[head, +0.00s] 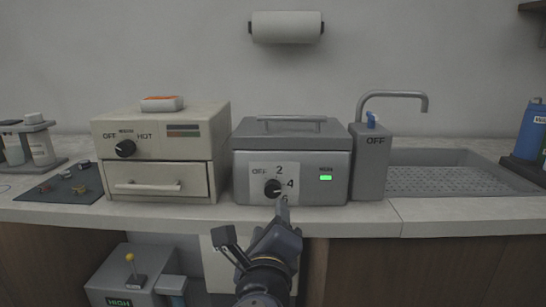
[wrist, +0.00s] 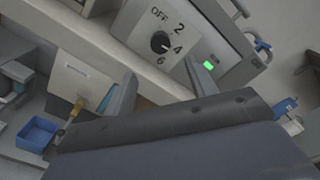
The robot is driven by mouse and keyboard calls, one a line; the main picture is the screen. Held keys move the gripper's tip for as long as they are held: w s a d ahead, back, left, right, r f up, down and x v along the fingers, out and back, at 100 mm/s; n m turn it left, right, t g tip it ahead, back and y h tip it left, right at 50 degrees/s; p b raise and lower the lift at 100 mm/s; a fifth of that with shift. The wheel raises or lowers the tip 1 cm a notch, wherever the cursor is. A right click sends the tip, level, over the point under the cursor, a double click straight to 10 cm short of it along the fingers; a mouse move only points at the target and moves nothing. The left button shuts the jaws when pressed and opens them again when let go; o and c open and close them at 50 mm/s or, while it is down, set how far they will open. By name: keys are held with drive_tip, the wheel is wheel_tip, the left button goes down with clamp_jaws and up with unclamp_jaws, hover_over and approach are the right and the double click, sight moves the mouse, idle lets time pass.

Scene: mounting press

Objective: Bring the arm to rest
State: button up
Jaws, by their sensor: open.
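My gripper (head: 254,222) is open and empty, raised in front of the counter's front edge, just below the dial of the grey press box (head: 240,170). One finger reaches up close to the dial plate in the head view; whether it touches cannot be told. The black dial knob (head: 272,188) has marks OFF, 2, 4 and 6, and its pointer seems to be near 4. The knob also shows in the wrist view (wrist: 160,42), beyond the two spread fingers (wrist: 162,86). A green light (head: 326,178) is lit on the box.
A cream oven box (head: 160,150) with an OFF/HOT knob stands left of the press. A grey OFF unit (head: 372,170), a tap (head: 395,96) and a sink (head: 445,182) are at right. Below the counter stands a grey box with a yellow-knobbed lever (head: 131,258).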

sight(272, 191)
drive_tip(key=w, duration=0.3)
drive_tip(key=w+b, duration=0.1)
drive_tip(key=w, duration=0.3)
drive_tip(key=w+b, duration=0.1)
drive_tip(key=w, duration=0.3)
drive_tip(key=shift+d+r, duration=0.1)
drive_tip(key=shift+d, duration=0.15)
drive_tip(key=n+p, duration=0.1)
drive_tip(key=n, duration=0.1)
drive_tip(key=shift+s+r+n+p, duration=0.15)
drive_tip(key=shift+n+p, duration=0.2)
drive_tip(key=shift+n, duration=0.05)
drive_tip(key=shift+n+p, duration=0.85)
drive_tip(key=shift+n, duration=0.25)
drive_tip(key=n+p, duration=0.5)
drive_tip(key=n, duration=0.1)
drive_tip(key=shift+n+p, duration=0.4)
drive_tip(key=n+p, duration=0.5)
drive_tip(key=p, duration=0.1)
drive_tip(key=n+p, duration=0.4)
drive_tip(key=shift+p, duration=0.4)
drive_tip(key=shift+f+n+p, duration=0.2)
drive_tip(key=shift+n+p, duration=0.65)
drive_tip(key=shift+n, duration=0.05)
